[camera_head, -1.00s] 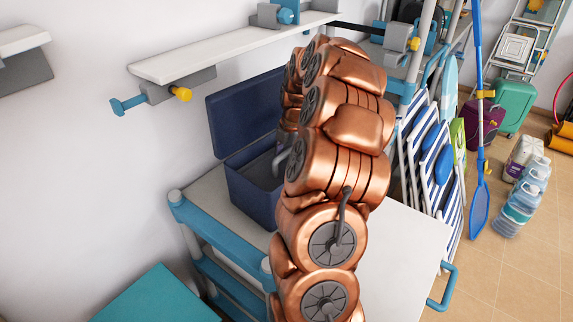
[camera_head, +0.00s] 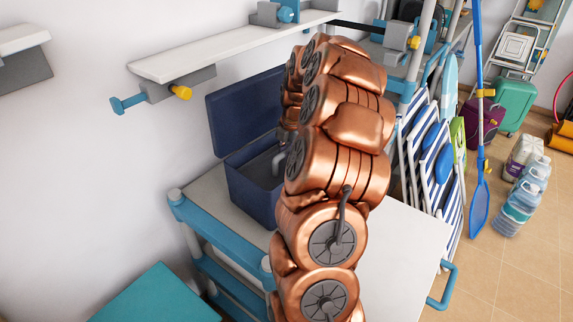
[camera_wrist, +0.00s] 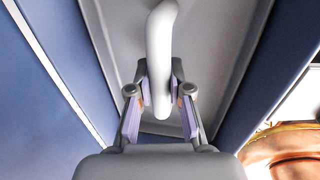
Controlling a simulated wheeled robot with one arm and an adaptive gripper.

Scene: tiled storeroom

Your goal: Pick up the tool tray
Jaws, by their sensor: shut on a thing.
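The tool tray (camera_wrist: 218,40) is grey and lies between the blue walls of an open toolbox (camera_head: 250,190), which stands on a light-topped cart. In the wrist view, its pale curved handle (camera_wrist: 161,45) runs down between the fingers of my gripper (camera_wrist: 160,98), which is shut on it. In the head view, a bit of the grey handle (camera_head: 279,161) shows above the box. My copper-coloured arm hides my gripper and the right part of the box there. I cannot tell whether the tray is lifted off the box floor.
The toolbox's blue lid (camera_head: 245,112) stands open at the back. A white wall shelf (camera_head: 235,48) juts out above it. The cart top (camera_head: 400,255) is bare on the right. Folded striped chairs (camera_head: 432,160) and water bottles (camera_head: 522,200) stand farther right.

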